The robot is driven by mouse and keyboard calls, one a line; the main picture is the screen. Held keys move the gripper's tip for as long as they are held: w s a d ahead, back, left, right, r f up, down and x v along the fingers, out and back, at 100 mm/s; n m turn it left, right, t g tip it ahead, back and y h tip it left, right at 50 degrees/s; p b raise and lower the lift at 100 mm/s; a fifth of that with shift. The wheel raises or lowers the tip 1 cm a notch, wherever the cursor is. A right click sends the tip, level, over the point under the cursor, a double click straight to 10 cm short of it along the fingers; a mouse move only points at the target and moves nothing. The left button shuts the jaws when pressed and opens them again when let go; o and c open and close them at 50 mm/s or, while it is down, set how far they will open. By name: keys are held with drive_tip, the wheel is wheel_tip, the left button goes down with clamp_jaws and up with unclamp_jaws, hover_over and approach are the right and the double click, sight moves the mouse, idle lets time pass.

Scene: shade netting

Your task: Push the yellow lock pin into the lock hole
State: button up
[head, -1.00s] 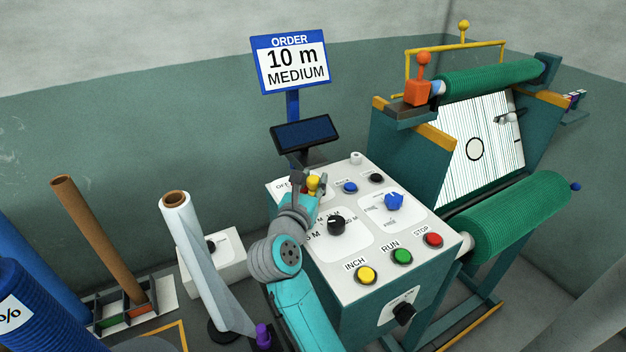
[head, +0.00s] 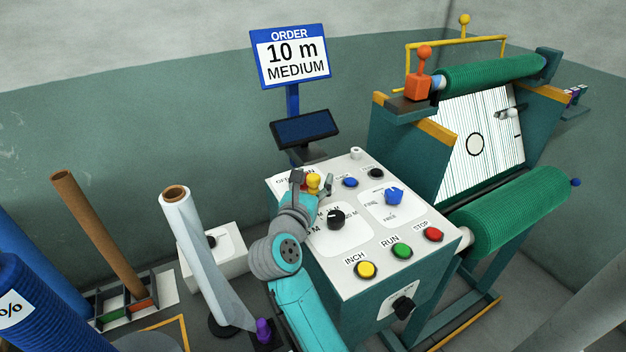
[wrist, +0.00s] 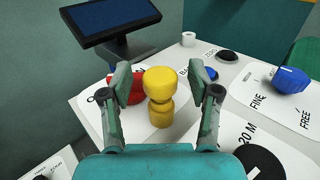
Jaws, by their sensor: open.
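The yellow lock pin (wrist: 160,97) has a round, stacked, knob-like head and stands on the white panel near its far left corner. It also shows in the head view (head: 313,182). My gripper (wrist: 164,90) is open, one finger on each side of the pin, with visible gaps between fingers and pin in the wrist view. In the head view my gripper (head: 313,184) is over the same corner. A red part (wrist: 124,84) lies behind the pin and my left finger. I cannot see the lock hole.
The white control panel (head: 300,240) bears a black knob (head: 336,219), a blue selector (head: 394,197) and several buttons close by. A dark screen (head: 305,130) stands just behind the pin. The roller machine (head: 510,215) is to the right.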

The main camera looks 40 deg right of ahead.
drive_tip(key=v, duration=1.2)
drive_tip(key=shift+a, duration=0.15)
